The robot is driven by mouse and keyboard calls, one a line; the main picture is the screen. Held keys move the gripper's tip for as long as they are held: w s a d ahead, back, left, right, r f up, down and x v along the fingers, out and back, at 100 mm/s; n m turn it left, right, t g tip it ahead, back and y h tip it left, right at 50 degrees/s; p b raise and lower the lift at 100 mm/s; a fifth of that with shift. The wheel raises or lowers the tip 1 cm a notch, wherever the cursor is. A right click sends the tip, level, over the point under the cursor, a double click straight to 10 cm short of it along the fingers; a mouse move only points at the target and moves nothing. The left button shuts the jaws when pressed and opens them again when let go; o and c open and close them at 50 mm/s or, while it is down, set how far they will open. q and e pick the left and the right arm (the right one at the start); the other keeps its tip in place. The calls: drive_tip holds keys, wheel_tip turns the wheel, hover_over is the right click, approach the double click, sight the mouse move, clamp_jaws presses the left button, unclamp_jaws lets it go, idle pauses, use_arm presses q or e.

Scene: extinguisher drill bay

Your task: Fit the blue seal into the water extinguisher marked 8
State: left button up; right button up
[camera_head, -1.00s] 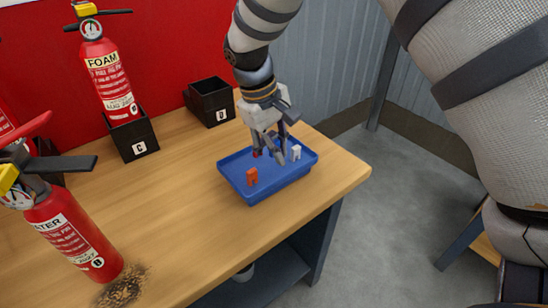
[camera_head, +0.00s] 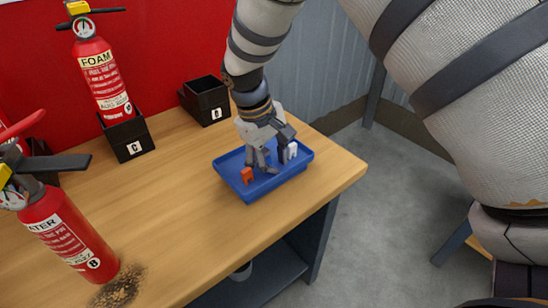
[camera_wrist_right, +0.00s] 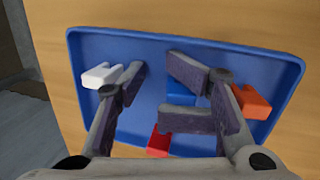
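The blue seal (camera_wrist_right: 183,99) lies in the blue tray (camera_head: 247,195), partly hidden by a finger of my right gripper in the right wrist view. I cannot make it out in the head view. My right gripper (camera_head: 265,165) is open, its fingers down over the tray; in the wrist view the fingers (camera_wrist_right: 152,88) are apart, with no seal clearly gripped. The red water extinguisher marked 8 (camera_head: 62,230) stands at the left of the bench, its top partly cut off by the frame. My left gripper is not in view.
An orange seal (camera_head: 247,175), a white seal (camera_head: 292,150) and a red seal (camera_wrist_right: 158,142) are also in the tray. A foam extinguisher (camera_head: 100,75) stands in black holder C (camera_head: 128,138). Black holder D (camera_head: 208,104) looks empty. Bare wood lies between tray and water extinguisher.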

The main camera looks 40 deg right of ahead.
drive_tip(key=shift+o, duration=0.4)
drive_tip(key=shift+d+f, duration=0.1)
drive_tip(key=shift+f, duration=0.3)
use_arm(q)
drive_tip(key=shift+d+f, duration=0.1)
use_arm(e)
drive_tip(key=shift+s, duration=0.1)
drive_tip(key=shift+r, duration=0.2)
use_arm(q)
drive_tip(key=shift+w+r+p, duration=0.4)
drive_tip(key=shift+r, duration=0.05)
use_arm(e)
drive_tip(key=v, duration=1.3)
drive_tip(key=shift+r, duration=0.2)
